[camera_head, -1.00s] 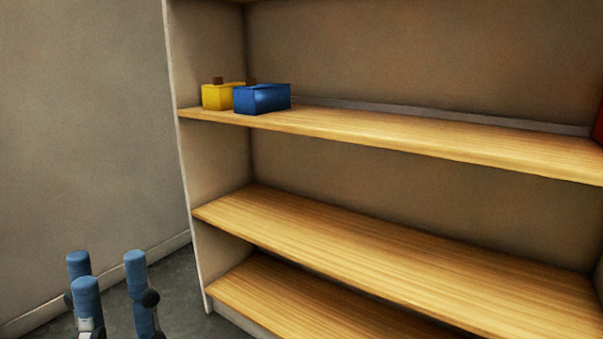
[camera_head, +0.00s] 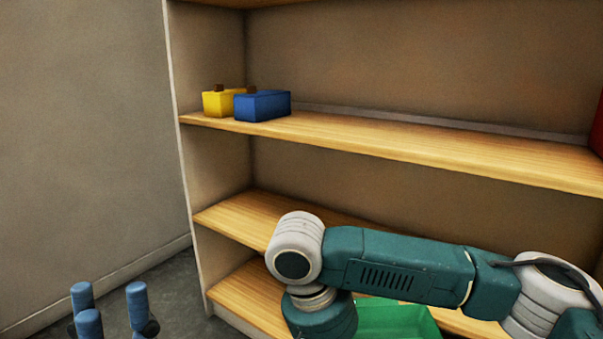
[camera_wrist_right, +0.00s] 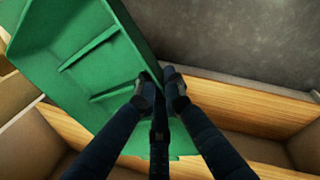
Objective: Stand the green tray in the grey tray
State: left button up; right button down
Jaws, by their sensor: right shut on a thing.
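The green tray (camera_head: 395,319) shows at the bottom of the head view, partly hidden by my right arm. In the right wrist view the green tray (camera_wrist_right: 75,75) is large and tilted, with ribs on its inside. My right gripper (camera_wrist_right: 162,84) is shut on the tray's rim. In the head view the right gripper is hidden. My left gripper (camera_head: 110,302) is at the bottom left of the head view, its blue fingers apart with nothing seen between them. I cannot make out a grey tray in either view.
A wooden shelf unit (camera_head: 400,141) fills the middle and right. A yellow box (camera_head: 217,104) and a blue box (camera_head: 263,106) stand on its upper shelf at the left. A red thing (camera_head: 597,130) shows at the right edge. The rest of that shelf looks clear.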

jog(key=s+r, duration=0.6)
jog(key=shift+d+r, duration=0.1)
jog(key=shift+r, duration=0.05)
dwell(0.3)
